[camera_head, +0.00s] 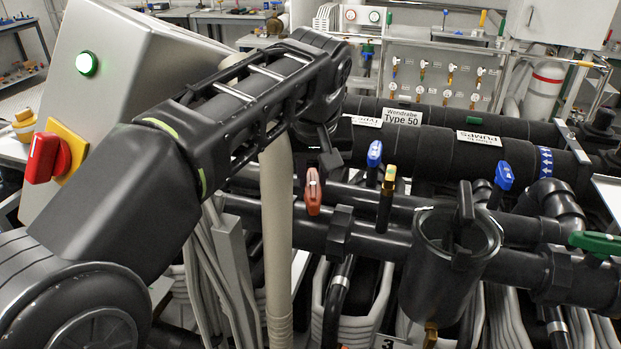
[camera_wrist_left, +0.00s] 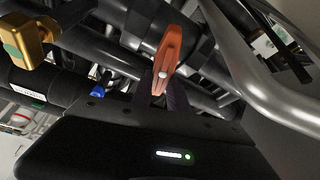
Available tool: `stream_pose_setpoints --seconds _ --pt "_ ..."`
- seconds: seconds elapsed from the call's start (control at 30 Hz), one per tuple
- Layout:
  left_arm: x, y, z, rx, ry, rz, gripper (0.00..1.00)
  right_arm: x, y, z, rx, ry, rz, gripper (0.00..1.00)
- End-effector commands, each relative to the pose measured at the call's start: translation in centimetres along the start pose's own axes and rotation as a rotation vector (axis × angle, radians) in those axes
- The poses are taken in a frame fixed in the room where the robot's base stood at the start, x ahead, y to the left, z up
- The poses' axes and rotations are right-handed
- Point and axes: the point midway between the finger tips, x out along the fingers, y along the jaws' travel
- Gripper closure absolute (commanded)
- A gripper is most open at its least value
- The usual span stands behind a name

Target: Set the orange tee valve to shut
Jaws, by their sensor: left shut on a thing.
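The orange tee valve has an orange-brown lever handle (camera_head: 313,192) with a pale pin or screw on it. It sits on a black pipe (camera_head: 270,228) left of the centre of the head view, its long side running up and down the picture. In the left wrist view the handle (camera_wrist_left: 171,52) stands just beyond the gripper body. My left gripper (camera_head: 322,158) reaches down to the handle from above and is shut on it. The dark fingers (camera_wrist_left: 164,90) meet its lower part in the wrist view. My right gripper is not in view.
Blue-handled valves (camera_head: 375,153) (camera_head: 504,176), a brass-topped stem (camera_head: 388,182) and a green handle (camera_head: 594,242) stand to the right. A black strainer pot (camera_head: 447,270) is in front. A beige vertical pipe (camera_head: 277,240) is close on the left, beside a panel with a red switch (camera_head: 44,157).

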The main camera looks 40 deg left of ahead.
Motion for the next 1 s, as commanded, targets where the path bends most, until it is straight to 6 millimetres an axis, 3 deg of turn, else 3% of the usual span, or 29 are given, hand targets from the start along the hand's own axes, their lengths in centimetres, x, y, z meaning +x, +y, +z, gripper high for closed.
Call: stream_pose_setpoints --seconds 0.4,1.0 --pt "-0.05 0.51 0.09 0.26 0.0 0.11 1.0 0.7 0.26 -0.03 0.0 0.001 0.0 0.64" --pt "-0.11 0.49 0.06 0.312 0.001 0.129 1.0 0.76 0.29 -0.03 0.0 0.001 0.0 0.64"
